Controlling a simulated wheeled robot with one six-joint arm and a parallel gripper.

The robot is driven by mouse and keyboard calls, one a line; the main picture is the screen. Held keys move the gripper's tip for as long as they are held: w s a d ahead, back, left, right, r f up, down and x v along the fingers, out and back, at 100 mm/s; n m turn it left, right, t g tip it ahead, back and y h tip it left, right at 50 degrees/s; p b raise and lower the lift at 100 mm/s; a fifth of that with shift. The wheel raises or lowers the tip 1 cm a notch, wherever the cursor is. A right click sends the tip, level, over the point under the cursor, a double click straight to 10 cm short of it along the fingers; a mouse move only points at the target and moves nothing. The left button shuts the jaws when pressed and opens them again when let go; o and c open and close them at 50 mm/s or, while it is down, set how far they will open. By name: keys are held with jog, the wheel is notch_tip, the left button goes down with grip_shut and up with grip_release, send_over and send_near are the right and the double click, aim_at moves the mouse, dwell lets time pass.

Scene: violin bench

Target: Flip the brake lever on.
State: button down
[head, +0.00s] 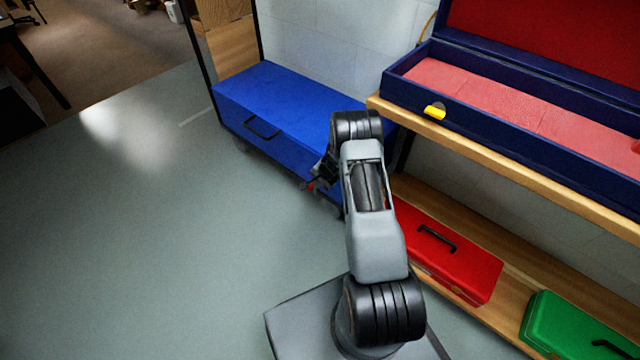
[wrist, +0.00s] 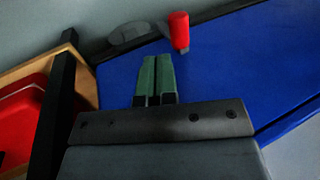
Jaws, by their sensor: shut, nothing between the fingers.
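The brake lever (wrist: 180,32) is a short red tab at the edge of the blue wheeled chest (wrist: 225,65), beside a grey caster (wrist: 130,32) in the wrist view. My gripper (wrist: 156,60) is shut and empty. Its two green fingertips lie together, in the picture just below and left of the lever; I cannot tell whether they touch it. In the head view the lever shows as a small red spot (head: 310,186) low at the near side of the blue chest (head: 285,95), partly hidden by my arm.
Right of my arm stands a wooden shelf (head: 560,180). It holds an open dark-blue case (head: 490,110) with red lining above, and a red box (head: 460,260) and a green box (head: 570,325) below. The floor (head: 150,230) at left is clear.

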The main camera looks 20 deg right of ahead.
jog(key=b+x, duration=0.2)
jog(key=x, duration=0.5)
jog(key=shift+w, duration=0.1)
dwell(0.4)
